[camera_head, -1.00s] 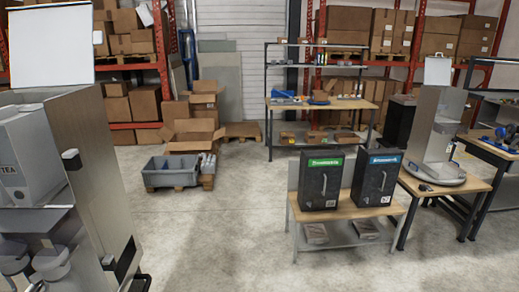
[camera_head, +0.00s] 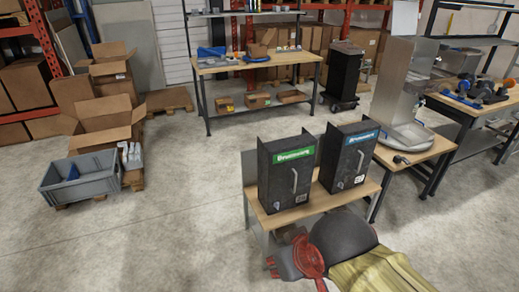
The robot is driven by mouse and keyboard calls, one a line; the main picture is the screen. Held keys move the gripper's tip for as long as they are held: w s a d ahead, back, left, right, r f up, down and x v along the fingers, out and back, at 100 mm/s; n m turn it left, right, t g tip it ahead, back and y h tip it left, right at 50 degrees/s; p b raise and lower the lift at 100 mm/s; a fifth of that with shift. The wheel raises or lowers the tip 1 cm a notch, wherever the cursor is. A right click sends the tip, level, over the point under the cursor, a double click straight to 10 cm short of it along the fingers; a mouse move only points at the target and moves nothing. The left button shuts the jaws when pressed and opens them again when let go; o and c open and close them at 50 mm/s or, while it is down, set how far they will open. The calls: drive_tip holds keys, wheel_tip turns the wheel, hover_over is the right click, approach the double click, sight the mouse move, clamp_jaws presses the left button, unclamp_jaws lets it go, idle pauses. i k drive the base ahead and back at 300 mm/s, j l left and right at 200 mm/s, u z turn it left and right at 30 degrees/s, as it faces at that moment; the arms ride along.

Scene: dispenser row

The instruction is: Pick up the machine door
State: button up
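Two black cabinet-like units stand upright side by side on a low wooden-topped bench (camera_head: 258,218). The left unit (camera_head: 285,178) has a green label strip on its front. The right unit (camera_head: 347,163) has a blue strip. Each black front panel has a pale vertical handle, and I take these panels as the doors; both look closed. At the bottom of the view, a dark grey rounded shape with red and yellow parts rises in front of the bench and hides part of it.
A table with a steel stand (camera_head: 398,95) adjoins the bench on the right. A grey crate (camera_head: 80,178) and open cardboard boxes (camera_head: 108,130) stand at left. A workbench (camera_head: 250,68) and a dark wheeled cabinet (camera_head: 344,75) are behind. The floor left of the bench is clear.

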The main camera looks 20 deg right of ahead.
sight(285, 167)
drive_tip(key=i+j+u, duration=0.15)
drive_tip(key=i+u, duration=0.15)
drive_tip(key=i, duration=0.25)
drive_tip(key=i+u, duration=0.3)
drive_tip(key=i, duration=0.2)
drive_tip(key=i+l+u, duration=0.25)
drive_tip(key=i, duration=0.3)
drive_tip(key=i+l+u, duration=0.1)
drive_tip(key=i+u, duration=0.2)
drive_tip(key=i, duration=0.2)
drive_tip(key=i+j+z, duration=0.1)
drive_tip(key=i+z, duration=0.2)
drive_tip(key=i, duration=0.15)
drive_tip(key=i+j+z, duration=0.65)
drive_tip(key=i, duration=0.15)
drive_tip(key=z, duration=2.7)
